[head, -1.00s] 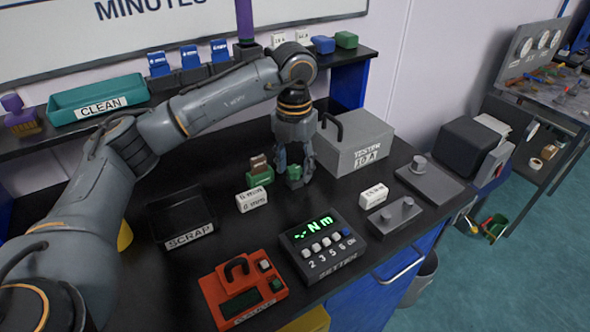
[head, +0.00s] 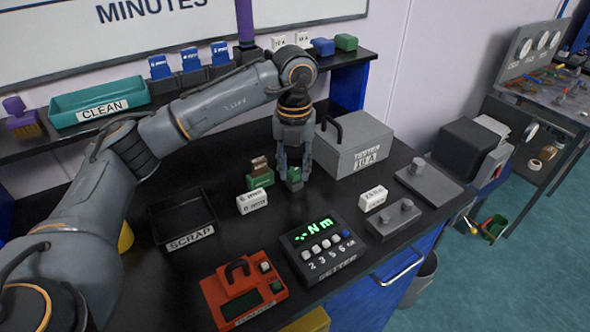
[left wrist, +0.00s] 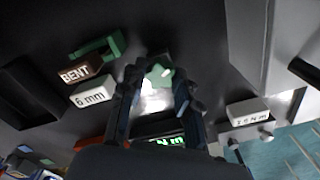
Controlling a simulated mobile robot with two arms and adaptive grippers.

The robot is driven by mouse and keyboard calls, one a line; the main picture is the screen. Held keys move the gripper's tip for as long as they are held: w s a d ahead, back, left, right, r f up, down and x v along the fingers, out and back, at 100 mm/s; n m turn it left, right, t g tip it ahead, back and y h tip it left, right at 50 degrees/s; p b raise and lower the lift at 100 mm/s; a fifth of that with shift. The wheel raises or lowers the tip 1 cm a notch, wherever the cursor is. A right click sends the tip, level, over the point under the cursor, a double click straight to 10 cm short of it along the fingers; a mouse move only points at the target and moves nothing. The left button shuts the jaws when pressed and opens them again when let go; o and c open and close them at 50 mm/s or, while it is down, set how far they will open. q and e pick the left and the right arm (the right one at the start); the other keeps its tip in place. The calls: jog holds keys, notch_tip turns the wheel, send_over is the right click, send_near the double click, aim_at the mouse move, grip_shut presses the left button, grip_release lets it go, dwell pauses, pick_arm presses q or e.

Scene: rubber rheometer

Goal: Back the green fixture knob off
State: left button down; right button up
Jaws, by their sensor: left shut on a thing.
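The green fixture knob (head: 295,174) is on the black bench, between the fingers of my left gripper (head: 293,180). In the left wrist view the lobed green knob (left wrist: 159,75) sits between the fingertips (left wrist: 156,92), above a bright metallic patch. My left gripper points down and is shut on the knob. The fingers hide part of the knob and what is under it. My right gripper is in neither view.
A green block (head: 261,178) with a brown BENT tag and a white label block (head: 252,201) stand close left. A grey case (head: 356,143) stands close right. The digital setter (head: 322,248) is in front; the black scrap tray (head: 182,214) is farther left.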

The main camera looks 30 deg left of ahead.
pick_arm(q)
jog(key=n, duration=0.4)
jog(key=shift+n+p, duration=0.3)
jog(key=shift+p, duration=0.05)
jog(key=shift+n+p, duration=0.3)
jog(key=shift+n, duration=2)
